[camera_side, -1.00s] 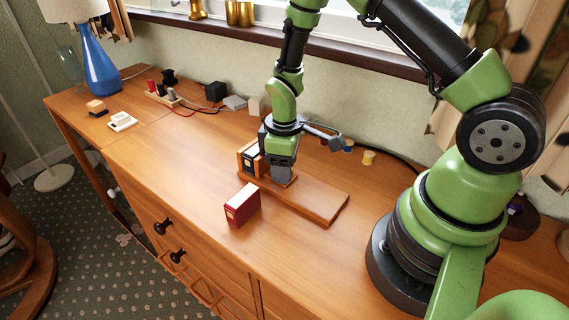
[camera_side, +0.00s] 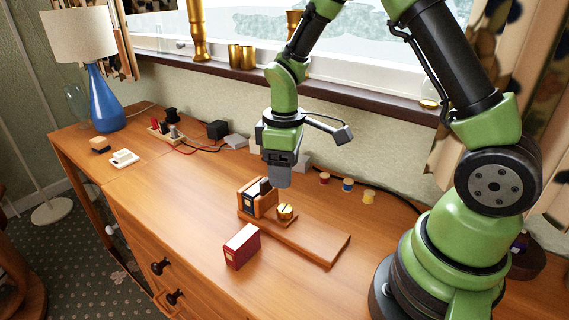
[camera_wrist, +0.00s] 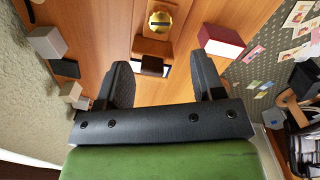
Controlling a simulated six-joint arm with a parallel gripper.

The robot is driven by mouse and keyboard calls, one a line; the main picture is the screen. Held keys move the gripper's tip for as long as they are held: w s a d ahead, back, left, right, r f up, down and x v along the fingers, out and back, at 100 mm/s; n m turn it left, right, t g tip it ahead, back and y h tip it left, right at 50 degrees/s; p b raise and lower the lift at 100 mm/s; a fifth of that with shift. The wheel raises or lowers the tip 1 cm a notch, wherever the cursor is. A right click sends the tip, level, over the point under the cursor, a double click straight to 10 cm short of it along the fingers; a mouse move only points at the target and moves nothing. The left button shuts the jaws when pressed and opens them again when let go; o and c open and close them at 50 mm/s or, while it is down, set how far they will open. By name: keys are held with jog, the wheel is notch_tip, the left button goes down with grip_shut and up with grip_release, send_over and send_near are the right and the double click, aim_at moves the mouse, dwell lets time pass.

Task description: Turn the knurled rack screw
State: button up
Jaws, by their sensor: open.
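The brass knurled screw (camera_side: 286,211) stands on a wooden rack board (camera_side: 318,240), beside the upright end of the rack (camera_side: 245,206) that holds a dark, pale-edged book-like item (camera_side: 251,201). A slot or dark line crosses the screw's top. In the wrist view the screw (camera_wrist: 160,20) shows at the top centre, in line with the gap between my fingers. My gripper (camera_side: 277,184) is above the screw, apart from it, pointing down. Its two fingers (camera_wrist: 161,66) are spread with nothing between them.
A red box (camera_side: 241,246) stands in front of the rack. Several thread spools (camera_side: 348,185) and a dark cable lie behind by the wall. A grey block (camera_side: 236,142), a black block (camera_side: 217,129) and a blue lamp (camera_side: 102,97) are at the left. The desk's left middle is clear.

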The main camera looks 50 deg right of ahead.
aim_at(285, 208)
jog(key=shift+r, duration=0.25)
notch_tip(285, 208, down, 10)
jog(key=n, duration=3.1)
